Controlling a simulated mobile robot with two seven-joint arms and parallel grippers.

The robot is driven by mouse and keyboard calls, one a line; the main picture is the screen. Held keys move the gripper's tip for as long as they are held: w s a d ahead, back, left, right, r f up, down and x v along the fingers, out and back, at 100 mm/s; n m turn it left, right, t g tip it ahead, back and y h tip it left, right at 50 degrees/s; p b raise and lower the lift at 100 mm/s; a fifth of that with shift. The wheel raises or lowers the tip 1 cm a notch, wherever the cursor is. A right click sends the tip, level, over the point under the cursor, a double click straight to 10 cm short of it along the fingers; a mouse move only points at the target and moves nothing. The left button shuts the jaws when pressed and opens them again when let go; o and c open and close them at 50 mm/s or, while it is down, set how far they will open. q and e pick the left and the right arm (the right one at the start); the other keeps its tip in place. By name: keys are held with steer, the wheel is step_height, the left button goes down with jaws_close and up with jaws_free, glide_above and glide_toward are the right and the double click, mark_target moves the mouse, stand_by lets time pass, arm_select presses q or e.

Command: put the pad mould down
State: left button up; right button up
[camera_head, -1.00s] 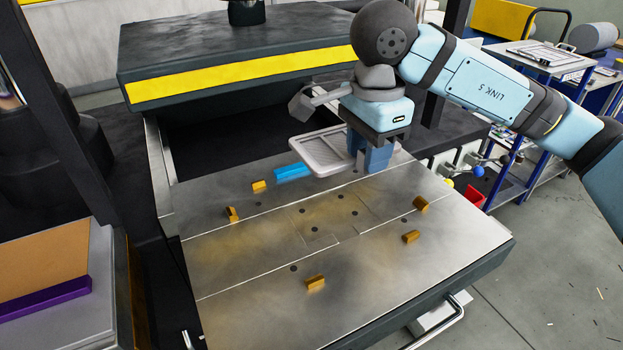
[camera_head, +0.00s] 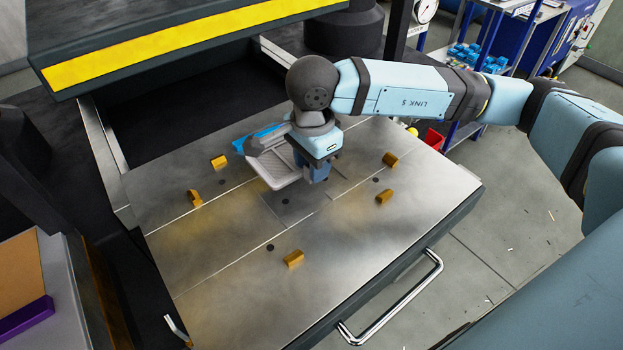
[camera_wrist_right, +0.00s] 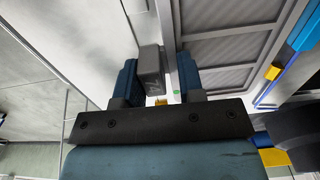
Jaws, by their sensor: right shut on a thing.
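The pad mould (camera_head: 275,172) is a flat light-grey tray with a raised rim. Its ribbed panels also show in the wrist view (camera_wrist_right: 227,62). My right gripper (camera_head: 318,175) is shut on the grey block (camera_wrist_right: 150,68) at the mould's edge, one blue finger on either side. The mould hangs over the back middle of the metal platen (camera_head: 220,245), near a rectangular inset (camera_head: 290,207). My wrist hides part of the mould, and I cannot tell its exact gap above the platen. My left gripper is not in view.
Several brass-coloured blocks (camera_head: 293,259) stand around the platen's middle. A blue bar (camera_head: 258,138) lies behind the mould, partly hidden. A dark overhead beam with a yellow stripe (camera_head: 180,42) spans the back. A metal handle (camera_head: 400,305) sticks out in front. The platen's front left is clear.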

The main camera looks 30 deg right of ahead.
mark_target(312, 196)
step_height(312, 196, down, 5)
steer(key=shift+f, duration=0.15)
stand_by(0.3)
steer(key=shift+f, duration=0.25)
steer(key=o, duration=1.1)
steer(key=shift+r, duration=0.1)
